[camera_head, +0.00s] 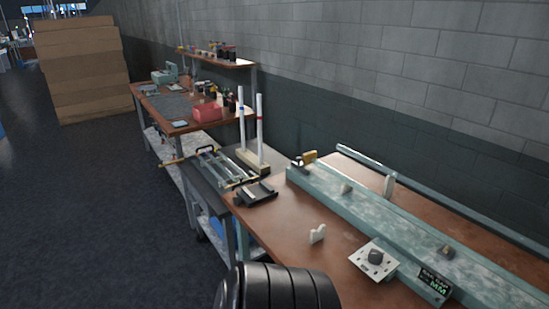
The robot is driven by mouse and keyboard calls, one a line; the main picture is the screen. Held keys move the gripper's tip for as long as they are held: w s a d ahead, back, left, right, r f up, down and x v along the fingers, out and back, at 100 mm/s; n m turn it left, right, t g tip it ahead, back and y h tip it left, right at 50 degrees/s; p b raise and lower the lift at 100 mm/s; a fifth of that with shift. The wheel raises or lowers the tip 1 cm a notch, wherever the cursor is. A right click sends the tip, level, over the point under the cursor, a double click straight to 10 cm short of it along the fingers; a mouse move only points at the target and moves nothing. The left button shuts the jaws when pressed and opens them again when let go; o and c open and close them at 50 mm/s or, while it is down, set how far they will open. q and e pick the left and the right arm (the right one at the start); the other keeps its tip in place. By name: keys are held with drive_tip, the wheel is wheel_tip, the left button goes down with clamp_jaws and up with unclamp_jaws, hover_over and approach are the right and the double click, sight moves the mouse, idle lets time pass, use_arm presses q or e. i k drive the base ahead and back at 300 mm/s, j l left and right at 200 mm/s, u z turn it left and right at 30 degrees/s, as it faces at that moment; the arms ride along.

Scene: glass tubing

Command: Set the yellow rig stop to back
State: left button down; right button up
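A yellow-brown block (306,157) with a dark part beside it sits on the far left end of a long pale green rig (380,215) on the near bench. Small yellow pieces (206,150) also show on a low frame of metal rods (215,165) beyond the bench. I cannot tell for certain which yellow piece is the rig stop, nor its setting. Neither of my grippers is in view. A dark ribbed rounded shape at the bottom edge looks like part of my own body.
On the near bench (290,225) are a dark cradle (256,194), a white notched block (317,234), a plate with a dark knob (375,257) and a display (433,284). Two white tubes (260,128) stand behind. Cardboard boxes (82,70) are far left. Floor (90,210) at left is clear.

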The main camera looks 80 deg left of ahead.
sight(307, 157)
drive_tip(key=u, duration=2.55)
drive_tip(key=i+j, duration=0.05)
